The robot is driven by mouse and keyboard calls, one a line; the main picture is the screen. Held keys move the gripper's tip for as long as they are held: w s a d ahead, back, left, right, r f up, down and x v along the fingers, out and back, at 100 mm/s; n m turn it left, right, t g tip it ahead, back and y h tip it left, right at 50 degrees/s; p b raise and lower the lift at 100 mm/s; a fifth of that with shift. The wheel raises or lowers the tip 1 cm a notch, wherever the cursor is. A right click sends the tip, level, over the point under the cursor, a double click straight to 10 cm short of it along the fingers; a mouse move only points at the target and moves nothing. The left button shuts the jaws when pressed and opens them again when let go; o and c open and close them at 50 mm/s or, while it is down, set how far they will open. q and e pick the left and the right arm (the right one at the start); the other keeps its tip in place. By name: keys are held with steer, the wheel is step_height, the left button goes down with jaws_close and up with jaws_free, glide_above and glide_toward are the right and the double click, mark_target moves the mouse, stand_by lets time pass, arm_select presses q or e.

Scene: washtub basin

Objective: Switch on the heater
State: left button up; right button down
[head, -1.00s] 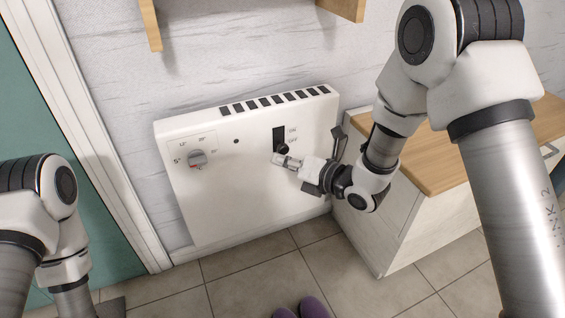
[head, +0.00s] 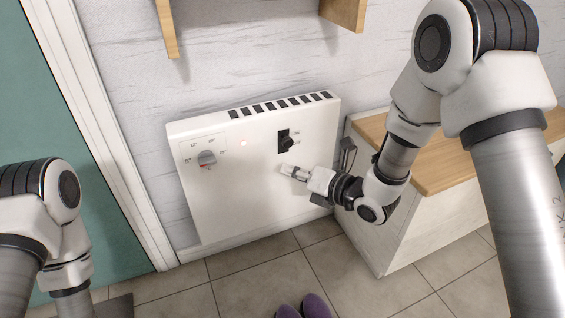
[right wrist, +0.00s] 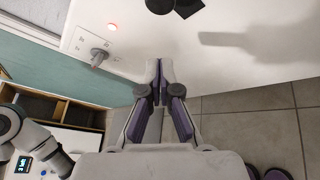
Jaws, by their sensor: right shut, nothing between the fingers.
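The white heater (head: 235,190) is fixed low on the wall. Its black switch (head: 286,143) sits in a dark plate beside small ON and OFF labels. A small indicator light (head: 243,142) glows pale red, and it glows red in the right wrist view (right wrist: 112,27). A grey dial (head: 207,159) is at the heater's upper left, also in the right wrist view (right wrist: 98,56). My right gripper (head: 284,168) is shut and empty, just below the switch and apart from it. Its closed fingertips show in the right wrist view (right wrist: 159,64). My left gripper cannot be made out.
A wooden-topped cabinet (head: 440,165) stands right of the heater, close to my right forearm. Wooden shelf brackets (head: 343,12) are above. A teal door (head: 40,110) is at the left. Purple slippers (head: 315,305) lie on the tiled floor, which is otherwise largely clear.

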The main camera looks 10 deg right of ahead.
steer(key=p+v, duration=0.1)
steer(key=v, duration=0.4)
steer(key=shift+s+d+p, duration=0.2)
steer(key=shift+s+p, duration=0.15)
